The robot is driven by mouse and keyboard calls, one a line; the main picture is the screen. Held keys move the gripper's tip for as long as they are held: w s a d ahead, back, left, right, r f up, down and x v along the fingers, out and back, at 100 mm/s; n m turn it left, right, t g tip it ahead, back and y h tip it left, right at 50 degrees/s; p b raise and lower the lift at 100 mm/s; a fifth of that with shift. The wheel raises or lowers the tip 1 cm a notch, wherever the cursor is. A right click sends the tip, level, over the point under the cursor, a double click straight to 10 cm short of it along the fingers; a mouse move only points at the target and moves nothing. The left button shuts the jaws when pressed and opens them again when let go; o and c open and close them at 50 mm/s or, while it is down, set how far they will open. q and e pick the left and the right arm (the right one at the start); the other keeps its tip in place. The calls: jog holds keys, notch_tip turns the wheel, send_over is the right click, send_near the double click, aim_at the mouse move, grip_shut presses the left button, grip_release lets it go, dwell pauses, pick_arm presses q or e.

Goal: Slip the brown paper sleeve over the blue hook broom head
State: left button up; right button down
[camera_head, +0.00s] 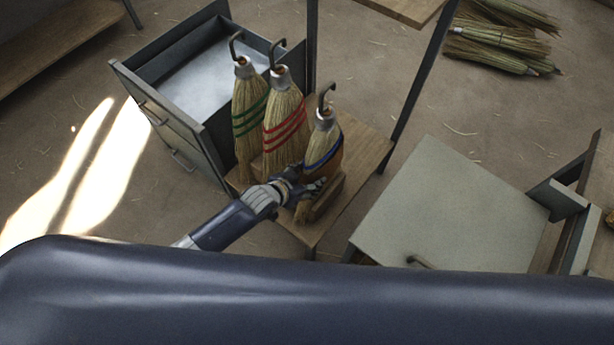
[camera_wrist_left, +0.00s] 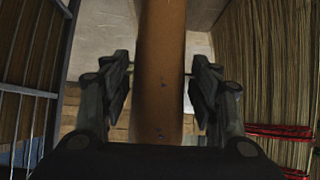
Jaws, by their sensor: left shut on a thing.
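The blue hook broom (camera_head: 326,135) stands upright at the right of three brooms, with a blue band and a dark hook on top. The brown paper sleeve (camera_head: 332,162) shows as a smooth brown patch just below the blue band. I cannot tell whether it is around the broom head or beside it. My left gripper (camera_head: 312,188) is low at the front of this broom. In the left wrist view the brown sleeve (camera_wrist_left: 160,70) stands between the two fingers (camera_wrist_left: 160,95), and the gripper is shut on it. My right gripper is not in view.
The green-banded broom (camera_head: 249,115) and red-banded broom (camera_head: 284,125) stand close on the left, on a wooden shelf (camera_head: 365,150). An open metal drawer (camera_head: 128,80) is behind them. A grey cabinet top (camera_head: 450,205) is to the right. Broom bundles (camera_head: 500,40) lie on the floor.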

pick_arm(q)
jog(key=o, duration=0.9)
jog(key=shift+o, duration=0.2)
jog(key=v, duration=1.2)
jog(key=shift+f, duration=0.1)
